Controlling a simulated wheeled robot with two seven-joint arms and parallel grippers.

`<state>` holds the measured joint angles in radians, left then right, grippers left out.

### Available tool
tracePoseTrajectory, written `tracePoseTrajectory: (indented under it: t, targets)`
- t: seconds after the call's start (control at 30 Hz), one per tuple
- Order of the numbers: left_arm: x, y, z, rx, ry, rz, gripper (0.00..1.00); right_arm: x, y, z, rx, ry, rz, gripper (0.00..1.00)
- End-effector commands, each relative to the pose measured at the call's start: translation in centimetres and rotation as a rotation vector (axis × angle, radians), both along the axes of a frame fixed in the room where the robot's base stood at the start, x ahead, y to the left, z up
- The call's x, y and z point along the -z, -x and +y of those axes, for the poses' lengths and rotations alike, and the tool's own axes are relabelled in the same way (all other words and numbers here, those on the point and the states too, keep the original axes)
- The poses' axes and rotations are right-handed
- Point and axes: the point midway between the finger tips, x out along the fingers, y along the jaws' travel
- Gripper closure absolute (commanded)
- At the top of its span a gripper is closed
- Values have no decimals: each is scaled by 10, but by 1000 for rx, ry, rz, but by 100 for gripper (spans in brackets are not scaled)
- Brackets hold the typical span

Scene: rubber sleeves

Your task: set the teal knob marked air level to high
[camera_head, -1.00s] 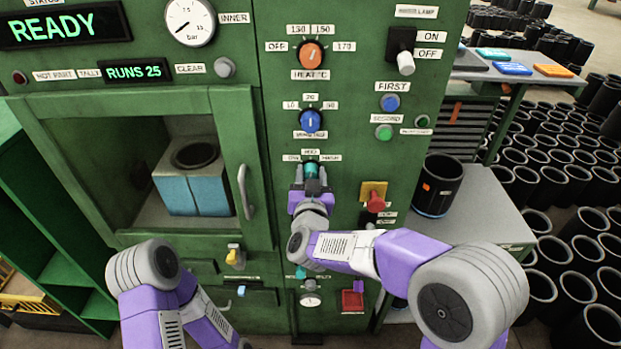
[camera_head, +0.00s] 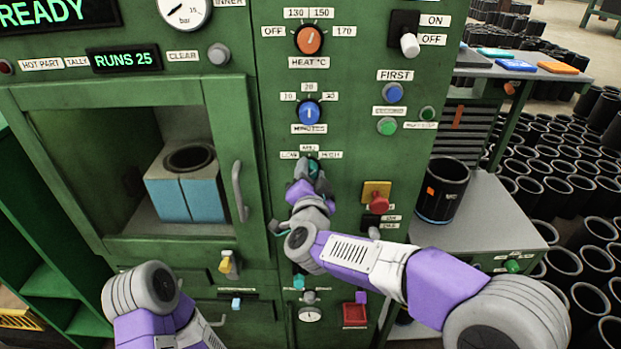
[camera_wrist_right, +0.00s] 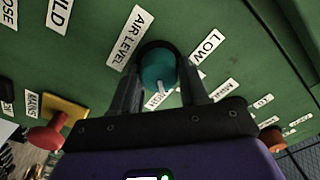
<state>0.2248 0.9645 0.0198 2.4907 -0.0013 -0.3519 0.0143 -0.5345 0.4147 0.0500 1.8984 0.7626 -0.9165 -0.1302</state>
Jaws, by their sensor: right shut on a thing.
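The teal knob (camera_head: 313,164) sits on the green panel under small labels: LOW (camera_head: 290,154) on the left, MID (camera_head: 309,148) above, HIGH (camera_head: 331,154) on the right. My right gripper (camera_head: 311,174) is shut on the knob and looks tilted to the right. In the right wrist view the knob (camera_wrist_right: 157,68) lies between the two dark fingers of my right gripper (camera_wrist_right: 160,78), beside the AIR LEVEL label (camera_wrist_right: 130,38). A white mark shows on or near the knob there; I cannot tell which label it points at. My left gripper is out of the picture.
The blue minutes knob (camera_head: 309,112) and orange heat knob (camera_head: 309,39) are above. A red button on a yellow plate (camera_head: 377,187) is to the lower right. A door handle (camera_head: 239,191) stands to the left. A black sleeve (camera_head: 443,188) stands on the grey side table.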

Motion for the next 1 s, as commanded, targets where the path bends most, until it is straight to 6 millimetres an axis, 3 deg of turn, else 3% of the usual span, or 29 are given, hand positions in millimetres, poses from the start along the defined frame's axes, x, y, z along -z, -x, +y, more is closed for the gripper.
tracePoseTrajectory:
  t: [0.53,0.57,0.7,1.0]
  targets:
    - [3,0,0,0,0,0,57,1,0,0,-1,-32,2,86]
    - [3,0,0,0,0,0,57,1,0,0,-1,-32,2,54]
    - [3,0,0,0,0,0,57,0,0,0,-1,-31,2,33]
    - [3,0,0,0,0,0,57,0,1,0,-1,-30,1,32]
